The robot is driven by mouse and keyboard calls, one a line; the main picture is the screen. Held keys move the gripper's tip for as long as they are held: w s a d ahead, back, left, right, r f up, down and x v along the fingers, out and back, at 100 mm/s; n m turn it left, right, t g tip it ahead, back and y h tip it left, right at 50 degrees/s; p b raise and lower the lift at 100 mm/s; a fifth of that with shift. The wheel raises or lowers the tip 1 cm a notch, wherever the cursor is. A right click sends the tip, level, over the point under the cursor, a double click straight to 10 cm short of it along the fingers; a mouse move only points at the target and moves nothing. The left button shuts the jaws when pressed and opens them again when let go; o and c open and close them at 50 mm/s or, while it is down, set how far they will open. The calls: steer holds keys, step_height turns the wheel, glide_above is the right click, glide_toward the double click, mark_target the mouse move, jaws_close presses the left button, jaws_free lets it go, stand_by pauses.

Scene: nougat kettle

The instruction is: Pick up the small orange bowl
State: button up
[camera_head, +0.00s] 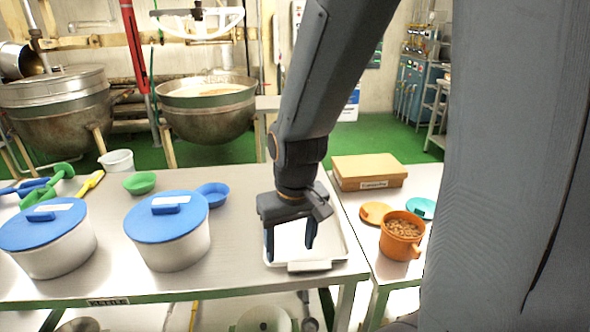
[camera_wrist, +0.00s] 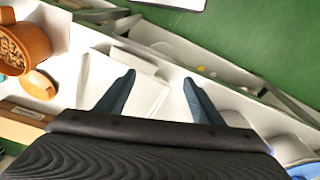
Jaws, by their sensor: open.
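A small, flat orange round piece (camera_head: 376,213) lies on the right-hand table; I cannot tell whether it is a shallow bowl or a lid. Close in front of it stands a larger orange pot (camera_head: 402,250) with a side handle, filled with brown nuts. In the wrist view the orange round piece (camera_wrist: 40,85) and the orange pot (camera_wrist: 28,38) are at the left edge, away from my fingers. My gripper (camera_head: 288,250) is open and empty, pointing down over a pale tray (camera_head: 338,236) left of the orange things. Its two fingers also show in the wrist view (camera_wrist: 158,78).
A cardboard box (camera_head: 368,172) stands behind the orange things, and a teal round piece (camera_head: 424,207) lies beside them. Two white pots with blue lids (camera_head: 172,256), a green bowl (camera_head: 139,183) and a blue bowl (camera_head: 215,194) are on the left table. A gap separates the tables.

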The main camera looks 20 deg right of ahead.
steer(key=o, duration=0.7)
steer(key=w+d, duration=0.2)
steer(key=w, duration=0.8)
steer(key=shift+w+d+m+b, duration=0.2)
steer(key=shift+d+m+b, duration=0.1)
steer(key=shift+d, duration=0.05)
steer(key=shift+o, duration=1)
steer(key=w+d+t, duration=0.1)
steer(key=w+d, duration=0.4)
steer(key=w, duration=0.6)
steer(key=shift+w+m+b, duration=0.3)
steer(key=shift+b, duration=0.05)
steer(key=w+d+f+m+t+h+b, duration=0.1)
steer(key=w+d+f, duration=0.1)
steer(key=w+d, duration=0.65)
steer(key=w+d+f+t, duration=0.1)
steer(key=w+d, duration=0.5)
steer(key=w, duration=0.5)
steer(key=shift+d+p+x, duration=0.15)
steer(key=shift+p+x, duration=0.55)
steer(key=shift+x, duration=1.2)
steer(key=shift+d+p+x, duration=0.2)
steer(key=shift+p+x, duration=0.45)
steer(key=shift+x, duration=1.25)
